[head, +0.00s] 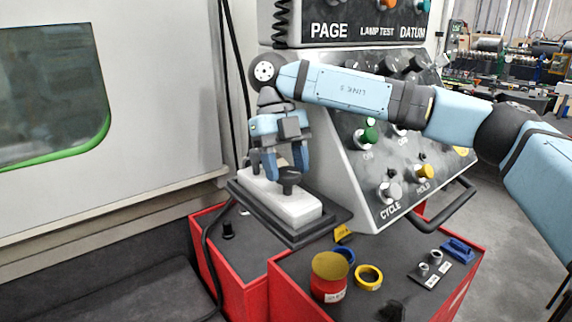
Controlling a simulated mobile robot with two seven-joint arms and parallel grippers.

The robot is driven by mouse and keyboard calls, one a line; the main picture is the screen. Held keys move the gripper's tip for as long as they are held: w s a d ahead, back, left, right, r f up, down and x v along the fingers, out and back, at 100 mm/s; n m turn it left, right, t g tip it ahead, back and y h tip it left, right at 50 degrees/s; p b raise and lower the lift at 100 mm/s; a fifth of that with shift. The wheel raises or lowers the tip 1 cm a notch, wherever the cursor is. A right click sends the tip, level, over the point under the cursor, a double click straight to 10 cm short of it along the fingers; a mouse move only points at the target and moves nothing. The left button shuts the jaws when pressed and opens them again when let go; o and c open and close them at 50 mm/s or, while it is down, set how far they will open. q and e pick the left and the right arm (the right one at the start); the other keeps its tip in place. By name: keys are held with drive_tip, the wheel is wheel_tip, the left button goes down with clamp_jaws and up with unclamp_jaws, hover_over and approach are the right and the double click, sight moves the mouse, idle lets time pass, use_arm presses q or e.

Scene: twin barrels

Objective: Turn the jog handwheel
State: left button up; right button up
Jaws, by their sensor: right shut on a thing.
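My right gripper (280,168) points down from the end of the light blue arm that comes in from the right. Its blue fingers are around a part on top of a white box-shaped jog unit (296,207). The dark round handwheel knob (289,177) shows between and in front of the fingers, above the white box. The fingers are shut on it, and they hide part of it. The white unit lies on a dark base plate on the red cart. My left gripper is not in view.
A slanted control panel (360,190) with knobs stands right behind the gripper. A red can (329,277), a yellow ring (368,277) and a blue ring (345,254) sit on the red cart. A black cable hangs at left. A machine wall (150,120) fills the left.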

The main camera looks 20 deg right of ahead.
drive_tip(key=o, duration=0.9)
drive_tip(key=p+v, duration=0.1)
drive_tip(key=v, duration=1.2)
drive_tip(key=shift+r, duration=0.45)
